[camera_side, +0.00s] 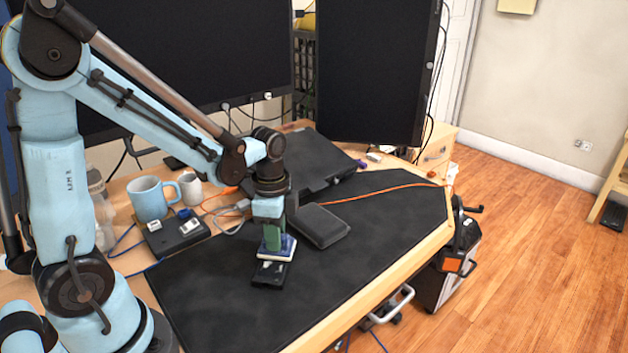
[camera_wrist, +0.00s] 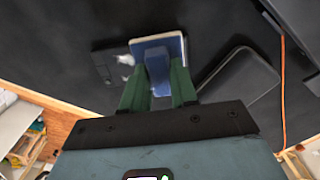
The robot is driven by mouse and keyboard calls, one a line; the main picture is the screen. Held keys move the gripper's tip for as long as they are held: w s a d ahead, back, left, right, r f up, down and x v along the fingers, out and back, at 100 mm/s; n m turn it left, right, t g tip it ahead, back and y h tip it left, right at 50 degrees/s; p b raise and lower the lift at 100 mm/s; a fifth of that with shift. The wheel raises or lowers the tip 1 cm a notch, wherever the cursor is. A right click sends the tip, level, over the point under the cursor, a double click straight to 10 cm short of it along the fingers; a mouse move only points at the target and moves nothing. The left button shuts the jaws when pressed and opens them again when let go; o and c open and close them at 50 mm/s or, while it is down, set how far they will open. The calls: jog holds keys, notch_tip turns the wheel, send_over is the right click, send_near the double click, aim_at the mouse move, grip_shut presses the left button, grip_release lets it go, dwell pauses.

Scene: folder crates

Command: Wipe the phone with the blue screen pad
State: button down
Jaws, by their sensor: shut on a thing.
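The phone (camera_side: 268,277) is a dark slab lying on the black desk mat, with pale smudges on its face. In the wrist view the phone (camera_wrist: 104,66) shows left of the pad, partly covered by it. The blue screen pad (camera_side: 287,249) has a pale base and a blue grip. In the wrist view the pad (camera_wrist: 156,50) sits between the green fingers. My gripper (camera_side: 273,243) points down and is shut on the pad's grip (camera_wrist: 157,75). The pad is over one end of the phone; whether it touches the phone I cannot tell.
A black case (camera_side: 318,226) lies close to the right of my gripper. A blue mug (camera_side: 150,199), a white cup (camera_side: 190,189) and a dark box (camera_side: 176,235) stand at the left. A closed laptop (camera_side: 318,155) is behind. The mat's (camera_side: 215,310) front is clear.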

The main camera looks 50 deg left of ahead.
jog(key=shift+w+a, duration=0.8)
jog(key=shift+w, duration=0.1)
jog(key=shift+s+d, duration=1.5)
jog(key=shift+s, duration=0.25)
jog(key=shift+s+d, duration=0.8)
jog(key=shift+s, duration=0.15)
jog(key=shift+r, duration=0.75)
